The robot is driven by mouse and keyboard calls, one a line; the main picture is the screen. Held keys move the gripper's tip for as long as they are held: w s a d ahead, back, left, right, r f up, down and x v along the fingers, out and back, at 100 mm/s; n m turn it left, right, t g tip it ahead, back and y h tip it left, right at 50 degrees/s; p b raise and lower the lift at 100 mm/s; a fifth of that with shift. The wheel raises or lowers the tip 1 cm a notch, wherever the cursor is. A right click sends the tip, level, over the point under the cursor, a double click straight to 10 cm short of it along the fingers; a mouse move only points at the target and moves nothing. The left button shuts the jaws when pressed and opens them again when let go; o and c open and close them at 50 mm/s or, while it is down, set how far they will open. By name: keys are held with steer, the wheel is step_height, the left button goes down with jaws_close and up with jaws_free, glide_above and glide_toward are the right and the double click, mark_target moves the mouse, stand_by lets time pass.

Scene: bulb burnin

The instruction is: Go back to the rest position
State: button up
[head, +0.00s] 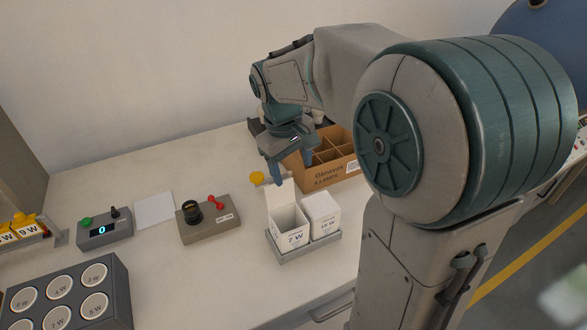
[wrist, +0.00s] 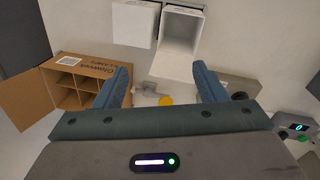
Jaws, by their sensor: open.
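My gripper (head: 286,168) hangs above the bench, behind the white boxes and in front of the cardboard carton. In the wrist view its two blue fingers (wrist: 163,78) are spread apart, with nothing held between them. A yellow round piece (head: 257,178) shows near the fingertips; it also shows between the fingers in the wrist view (wrist: 166,100), seemingly beyond them. The open white box (head: 288,224) marked 7 W has its flap raised; it also shows in the wrist view (wrist: 183,38). A closed white box (head: 322,214) stands beside it.
Both boxes stand in a grey tray (head: 307,248). A divided cardboard carton (head: 338,173) is behind, close to my gripper. A socket block (head: 208,222) with a red lever, a display box (head: 105,230) reading 0 and a round-slotted rack (head: 113,295) are left. Bare bench lies in front.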

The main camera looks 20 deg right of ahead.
steer(key=shift+s, duration=0.3)
stand_by(0.4)
steer(key=s+d+f+m+t+y, duration=0.1)
steer(key=s+m, duration=0.3)
steer(key=s, duration=1.1)
steer(key=shift+s+f+m+t+y, duration=0.35)
steer(key=shift+f+m+t+y, duration=0.05)
steer(key=shift+t, duration=0.3)
